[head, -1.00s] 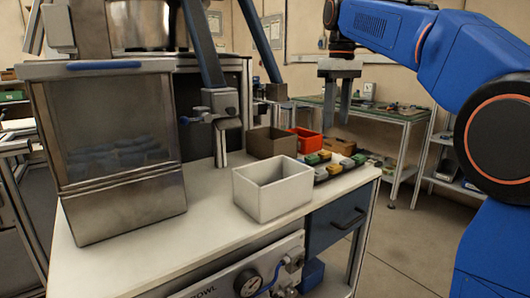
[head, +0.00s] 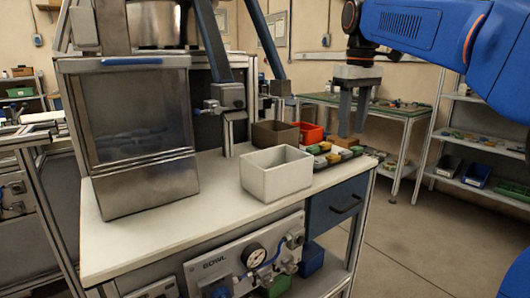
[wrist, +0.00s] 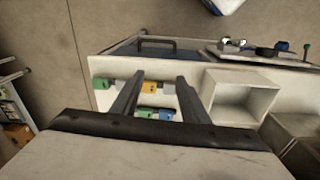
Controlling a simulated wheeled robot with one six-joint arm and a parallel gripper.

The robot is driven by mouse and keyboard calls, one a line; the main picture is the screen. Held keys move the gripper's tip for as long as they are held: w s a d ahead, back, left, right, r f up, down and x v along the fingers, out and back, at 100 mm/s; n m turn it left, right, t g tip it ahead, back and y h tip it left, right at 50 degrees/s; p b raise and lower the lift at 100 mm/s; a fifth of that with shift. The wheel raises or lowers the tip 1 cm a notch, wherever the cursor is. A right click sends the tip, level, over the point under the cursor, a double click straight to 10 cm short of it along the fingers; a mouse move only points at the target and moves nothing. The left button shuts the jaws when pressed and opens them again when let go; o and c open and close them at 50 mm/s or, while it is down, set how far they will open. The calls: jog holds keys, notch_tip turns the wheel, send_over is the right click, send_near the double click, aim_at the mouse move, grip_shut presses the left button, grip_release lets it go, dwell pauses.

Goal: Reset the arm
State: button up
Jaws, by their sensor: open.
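My blue arm (head: 418,25) reaches in from the upper right in the head view. My gripper (head: 352,112) points down with its two fingers apart and nothing between them. It hangs above the right end of the white bench, over or near a row of small coloured blocks (head: 330,155). In the wrist view my gripper (wrist: 157,95) is also open, with small yellow, green and blue pieces (wrist: 150,86) below and between the fingers. How high the fingertips are above them I cannot tell exactly.
An empty white bin (head: 275,176) stands on the bench (head: 185,232), with a brown bin (head: 272,137) and a red bin (head: 310,133) behind it. Shelves (head: 470,140) stand at back right. Bare floor lies right of the bench.

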jog(key=s+d+f+m+t, duration=0.2)
jog(key=s+d+f+m, duration=0.1)
jog(key=s+f, duration=1.1)
jog(key=s+d+f+m+t, duration=0.2)
jog(key=s+d+f+m, duration=0.1)
jog(key=s+f, duration=1.1)
notch_tip(320, 180, down, 3)
jog(key=shift+s+d+f, duration=0.1)
jog(key=shift+s+d, duration=0.2)
